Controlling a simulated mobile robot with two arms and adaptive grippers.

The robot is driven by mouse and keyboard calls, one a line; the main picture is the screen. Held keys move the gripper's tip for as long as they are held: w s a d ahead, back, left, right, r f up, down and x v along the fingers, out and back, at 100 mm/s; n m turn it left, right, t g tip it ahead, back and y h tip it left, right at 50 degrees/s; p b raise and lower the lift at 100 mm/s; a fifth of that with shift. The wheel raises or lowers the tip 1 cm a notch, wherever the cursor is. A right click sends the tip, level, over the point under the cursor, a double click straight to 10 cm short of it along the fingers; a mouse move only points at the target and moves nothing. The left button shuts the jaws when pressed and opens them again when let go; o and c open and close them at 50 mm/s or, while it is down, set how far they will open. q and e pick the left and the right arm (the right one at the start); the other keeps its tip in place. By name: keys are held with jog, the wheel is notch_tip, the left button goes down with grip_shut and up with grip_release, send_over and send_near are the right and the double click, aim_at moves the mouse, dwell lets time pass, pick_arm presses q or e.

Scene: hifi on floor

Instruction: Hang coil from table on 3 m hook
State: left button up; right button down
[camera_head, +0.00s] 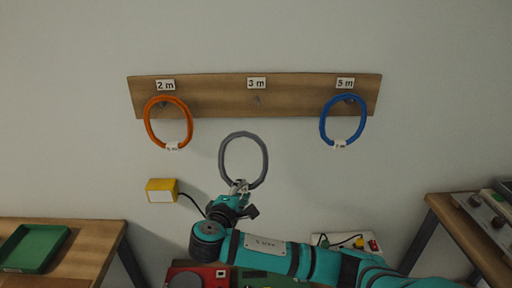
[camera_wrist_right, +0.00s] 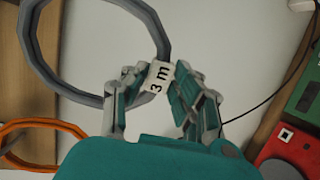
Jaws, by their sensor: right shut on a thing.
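A grey coil (camera_head: 243,134) is held upright in the air below the hook board by my right gripper (camera_head: 240,188). The gripper is shut on the coil's lower part, at its label. In the right wrist view the coil (camera_wrist_right: 38,62) bears a white "3 m" tag (camera_wrist_right: 159,76) between the fingers of the right gripper (camera_wrist_right: 160,92). The 3 m hook (camera_head: 257,101) is bare, under the "3 m" sign (camera_head: 257,83) at the board's middle. The coil's top is below the hook and apart from it. My left gripper is out of view.
The wooden board (camera_head: 210,97) is on the wall. An orange coil (camera_head: 149,119) hangs under "2 m" and a blue coil (camera_head: 323,124) under "5 m". A yellow box (camera_head: 161,190) with a cable is lower left. A green tray (camera_head: 35,247) lies on the left table (camera_head: 95,240).

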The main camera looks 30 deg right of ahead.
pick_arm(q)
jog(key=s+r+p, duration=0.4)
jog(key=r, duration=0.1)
pick_arm(e)
jog(key=s+d+r+h, duration=0.1)
jog(key=r, duration=0.2)
jog(key=s+r+h, duration=0.1)
jog(key=r, duration=0.2)
jog(key=s+d+r+m, duration=0.1)
jog(key=r, duration=0.3)
jog(key=shift+s+d+t+h, duration=0.35)
jog(key=shift+t+h, duration=0.05)
pick_arm(q)
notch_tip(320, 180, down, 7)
jog(key=b, duration=0.6)
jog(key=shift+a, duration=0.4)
pick_arm(e)
jog(key=w+d+f, duration=0.2)
jog(key=w+d, duration=0.4)
jog(key=w, duration=0.3)
jog(key=shift+w+f, duration=0.3)
jog(key=shift+w, duration=0.1)
jog(key=c, duration=1)
grip_release()
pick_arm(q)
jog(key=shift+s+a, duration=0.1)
pick_arm(e)
jog(key=shift+f, duration=0.1)
